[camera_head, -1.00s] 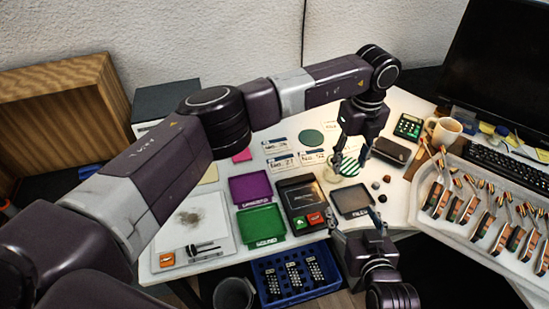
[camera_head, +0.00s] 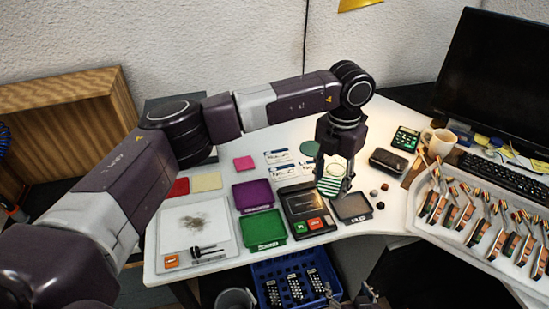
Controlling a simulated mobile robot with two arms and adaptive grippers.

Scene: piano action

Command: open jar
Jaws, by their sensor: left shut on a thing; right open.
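The jar (camera_head: 329,187) is small and pale, under a lid with green and white stripes (camera_head: 334,170). It is at the table's middle right, behind the grey tray. My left gripper (camera_head: 335,182) reaches down from above with its fingers on both sides of the striped lid, and is shut on it. The fingers partly hide the jar, and I cannot tell whether lid and jar touch. My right gripper (camera_head: 350,294) is open and empty at the bottom edge, below the table's front edge, mostly cut off by the frame.
A grey tray (camera_head: 353,207), a black device (camera_head: 299,203), and green (camera_head: 262,228) and purple (camera_head: 252,194) trays lie near the jar. A dark case (camera_head: 388,160) and several small balls lie to its right. A mug (camera_head: 439,142) and a tray of piano parts stand further right.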

